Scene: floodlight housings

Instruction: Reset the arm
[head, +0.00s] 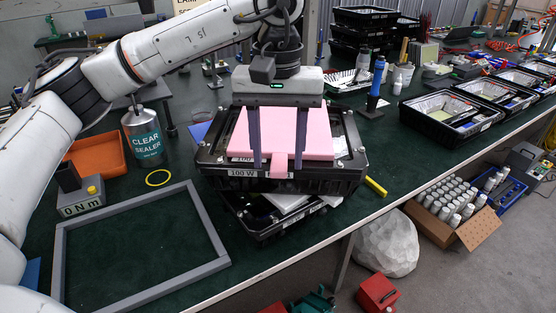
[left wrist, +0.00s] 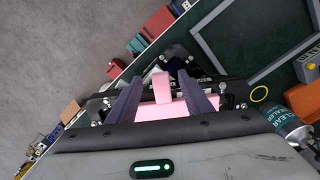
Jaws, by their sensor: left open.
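My left gripper (head: 278,150) hangs over a black floodlight housing (head: 345,172) labelled 100 W. Its two dark fingers point down, spread apart, over a flat pink piece (head: 318,142) lying on the housing. In the left wrist view the open fingers (left wrist: 158,90) stand on either side of the pink piece's narrow tab (left wrist: 161,86). I cannot tell whether the fingers touch the pink piece. The housing sits on top of another black housing (head: 262,226). My right gripper is not in view.
A grey frame (head: 66,262) lies on the green bench at the front left. A Clear Sealer can (head: 143,135), an orange tray (head: 97,156) and a yellow ring (head: 158,178) are left of the housing. Several black housings (head: 440,128) line the right side. The bench edge is in front.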

